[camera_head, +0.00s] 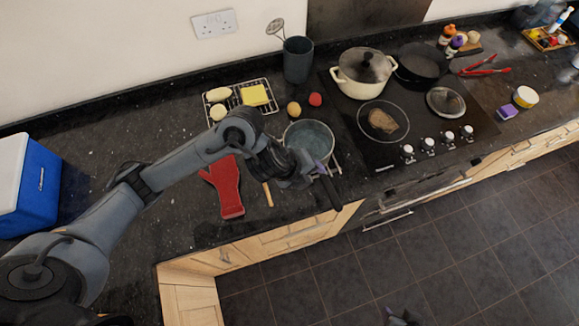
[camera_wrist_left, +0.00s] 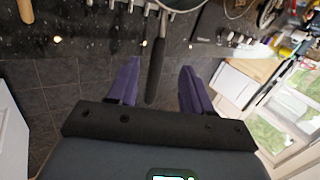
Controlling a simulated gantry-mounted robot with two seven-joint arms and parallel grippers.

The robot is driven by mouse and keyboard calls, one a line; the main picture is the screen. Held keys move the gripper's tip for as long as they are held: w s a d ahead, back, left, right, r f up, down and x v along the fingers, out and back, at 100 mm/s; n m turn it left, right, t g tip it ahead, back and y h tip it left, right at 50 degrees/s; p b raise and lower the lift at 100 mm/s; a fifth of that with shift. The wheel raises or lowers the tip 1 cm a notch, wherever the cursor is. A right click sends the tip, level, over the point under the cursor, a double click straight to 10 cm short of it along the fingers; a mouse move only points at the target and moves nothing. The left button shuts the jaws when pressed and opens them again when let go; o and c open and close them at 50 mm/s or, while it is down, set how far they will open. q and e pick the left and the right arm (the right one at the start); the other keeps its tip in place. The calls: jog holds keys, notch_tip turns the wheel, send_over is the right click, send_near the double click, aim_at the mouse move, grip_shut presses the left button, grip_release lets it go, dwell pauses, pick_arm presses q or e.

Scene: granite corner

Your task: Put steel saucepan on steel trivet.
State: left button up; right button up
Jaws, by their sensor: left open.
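The steel saucepan (camera_head: 309,137) stands near the counter's front edge, left of the hob. Its dark handle (camera_head: 331,193) points towards the front edge. My left gripper (camera_head: 318,174) is open by the handle. In the left wrist view, the handle (camera_wrist_left: 156,70) runs between the open purple fingers (camera_wrist_left: 160,72), with space on both sides. Thin steel bars (camera_head: 335,167), perhaps the steel trivet, show beside and below the pan's right side. Most of that piece is hidden by the pan and gripper. A small dark piece (camera_head: 400,318) at the bottom edge may be my right gripper.
A red oven mitt (camera_head: 225,188) and a wooden stick (camera_head: 267,194) lie left of my gripper. Behind are a wire rack (camera_head: 236,92) with food and a dark utensil pot (camera_head: 298,60). The hob (camera_head: 386,151) at right holds a cream pot (camera_head: 362,76) and pans.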

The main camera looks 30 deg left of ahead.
pick_arm(q)
jog(key=s+d+n+t, duration=0.25)
jog(key=d+n, duration=0.25)
jog(key=n, duration=0.3)
jog(key=s+a+f+n+g+y, duration=0.1)
jog(key=s+a+f+n+g, duration=0.1)
jog(key=s+a+n, duration=0.5)
jog(key=s+a+f+n+g+y, duration=0.2)
jog(key=s+a+f+n, duration=0.2)
jog(key=s, duration=0.5)
jog(key=a+n, duration=0.2)
jog(key=n, duration=0.1)
jog(key=shift+s+a+f+n+g+y, duration=0.3)
jog(key=shift+s+a+f+n+g, duration=0.05)
jog(key=shift+f+n, duration=0.05)
jog(key=shift+r+p, duration=0.9)
